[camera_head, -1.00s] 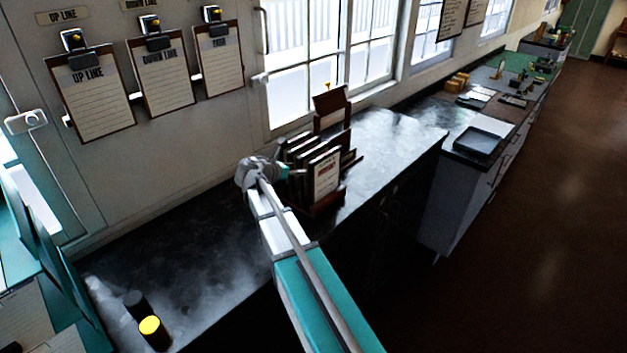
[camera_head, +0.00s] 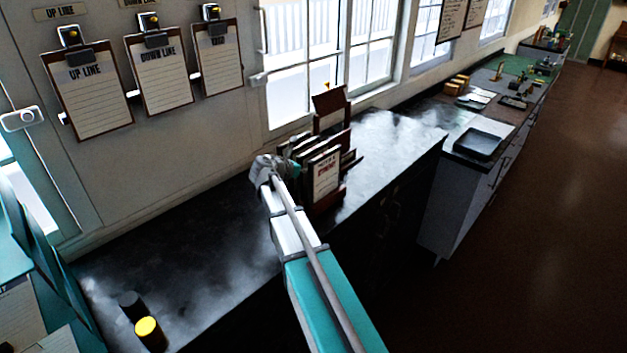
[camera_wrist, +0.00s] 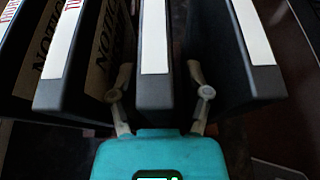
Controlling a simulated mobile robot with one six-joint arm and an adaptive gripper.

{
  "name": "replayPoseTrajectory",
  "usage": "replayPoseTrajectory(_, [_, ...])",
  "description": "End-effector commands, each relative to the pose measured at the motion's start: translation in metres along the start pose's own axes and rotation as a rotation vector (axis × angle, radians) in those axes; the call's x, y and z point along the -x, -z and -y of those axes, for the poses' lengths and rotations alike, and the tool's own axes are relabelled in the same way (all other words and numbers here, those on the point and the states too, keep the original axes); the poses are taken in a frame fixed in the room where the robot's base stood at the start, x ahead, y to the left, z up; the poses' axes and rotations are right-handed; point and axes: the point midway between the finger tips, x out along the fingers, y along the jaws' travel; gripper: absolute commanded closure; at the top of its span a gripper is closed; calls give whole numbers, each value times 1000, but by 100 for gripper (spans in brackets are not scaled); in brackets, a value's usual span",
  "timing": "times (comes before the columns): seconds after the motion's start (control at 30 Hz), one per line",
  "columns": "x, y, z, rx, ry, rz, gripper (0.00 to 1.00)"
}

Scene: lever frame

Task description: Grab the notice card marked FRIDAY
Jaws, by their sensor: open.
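A dark wooden rack (camera_head: 331,201) on the counter holds several upright notice cards. The front card (camera_head: 326,172) has a white face with a red word that I cannot read surely. In the wrist view, a dark card with a pale top edge (camera_wrist: 154,40) stands between the two fingers of my gripper (camera_wrist: 158,82). The fingers are open, one on each side of it. Other cards stand to the left (camera_wrist: 62,50) and right (camera_wrist: 250,35); NOTICE lettering shows on faces at left. I cannot tell which card is FRIDAY. In the head view my gripper (camera_head: 291,170) is at the rack's left side.
Clipboards (camera_head: 88,92) hang on the wall at left. The window (camera_head: 300,70) is behind the rack. The counter left of the rack is mostly clear. A dark tray (camera_head: 478,143) lies farther right.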

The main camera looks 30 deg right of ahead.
Motion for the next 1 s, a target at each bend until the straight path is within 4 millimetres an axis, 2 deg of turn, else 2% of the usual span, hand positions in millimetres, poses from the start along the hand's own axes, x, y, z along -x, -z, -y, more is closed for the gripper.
replayPoseTrajectory(0.33, [1,0,0,0,0,0,37])
replayPoseTrajectory(0.67, [1,0,-1,1,-1,0,98])
replayPoseTrajectory(1.0, [1,0,-1,1,-1,0,100])
